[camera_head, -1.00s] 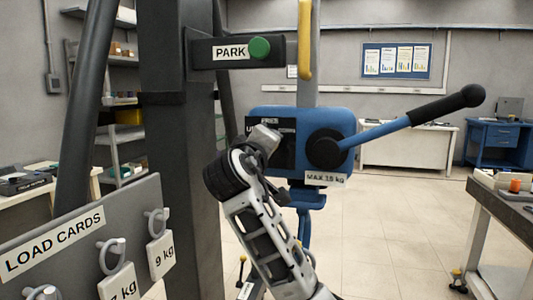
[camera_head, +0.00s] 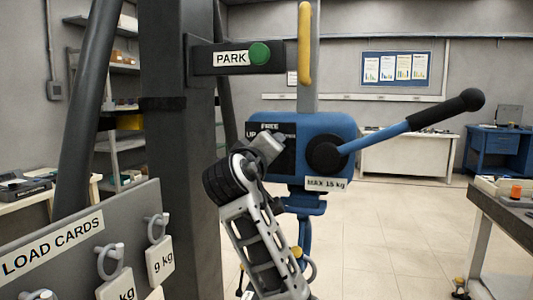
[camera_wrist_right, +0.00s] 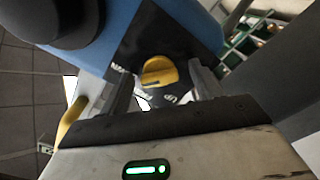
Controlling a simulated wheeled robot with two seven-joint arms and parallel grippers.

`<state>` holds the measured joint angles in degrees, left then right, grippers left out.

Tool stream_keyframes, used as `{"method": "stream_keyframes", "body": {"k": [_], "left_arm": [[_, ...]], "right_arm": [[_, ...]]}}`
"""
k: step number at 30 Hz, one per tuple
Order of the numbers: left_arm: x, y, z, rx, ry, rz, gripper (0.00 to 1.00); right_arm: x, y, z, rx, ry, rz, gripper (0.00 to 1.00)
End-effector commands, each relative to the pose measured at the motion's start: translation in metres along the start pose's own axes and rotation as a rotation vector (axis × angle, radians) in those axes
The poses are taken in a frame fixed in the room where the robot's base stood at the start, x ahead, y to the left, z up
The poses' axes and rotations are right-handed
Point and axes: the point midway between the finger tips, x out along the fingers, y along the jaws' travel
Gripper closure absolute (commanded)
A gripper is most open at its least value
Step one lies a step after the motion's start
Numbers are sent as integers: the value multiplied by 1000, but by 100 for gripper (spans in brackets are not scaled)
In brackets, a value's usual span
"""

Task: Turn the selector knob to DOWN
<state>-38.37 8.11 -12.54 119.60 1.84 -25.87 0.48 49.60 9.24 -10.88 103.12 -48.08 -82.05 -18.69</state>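The yellow selector knob (camera_wrist_right: 158,72) sits on a black panel (camera_wrist_right: 165,45) on the blue housing (camera_wrist_right: 95,75) in the right wrist view. My right gripper (camera_wrist_right: 162,82) is open, one finger on either side of the knob, with a visible gap; I cannot tell whether the fingertips reach past its face. In the head view my right gripper (camera_head: 262,148) covers part of the black panel (camera_head: 285,150), and the knob is hidden there. Panel lettering is mostly covered; "UP" partly shows. My left gripper is not in view.
A long lever (camera_head: 410,125) with a black grip juts right from the blue housing. A grey post (camera_head: 175,110) with a PARK arm and green button (camera_head: 259,53) stands left. A load card board (camera_head: 90,235) is at the lower left. A yellow handle (camera_head: 305,45) is above.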

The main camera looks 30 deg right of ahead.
Motion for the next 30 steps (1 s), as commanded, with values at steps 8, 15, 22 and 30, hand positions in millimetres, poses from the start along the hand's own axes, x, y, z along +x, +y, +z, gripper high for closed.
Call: {"method": "stream_keyframes", "body": {"k": [8, 15, 22, 30], "left_arm": [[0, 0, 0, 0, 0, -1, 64], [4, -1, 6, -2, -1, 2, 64], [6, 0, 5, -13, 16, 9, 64], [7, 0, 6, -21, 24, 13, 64]], "right_arm": [[-1, 1, 0, -1, 1, 2, 36], [-30, -1, 0, 2, 4, 0, 36], [-86, -2, 0, 3, 5, -3, 36], [-141, -1, 0, 2, 3, -2, 36]]}}
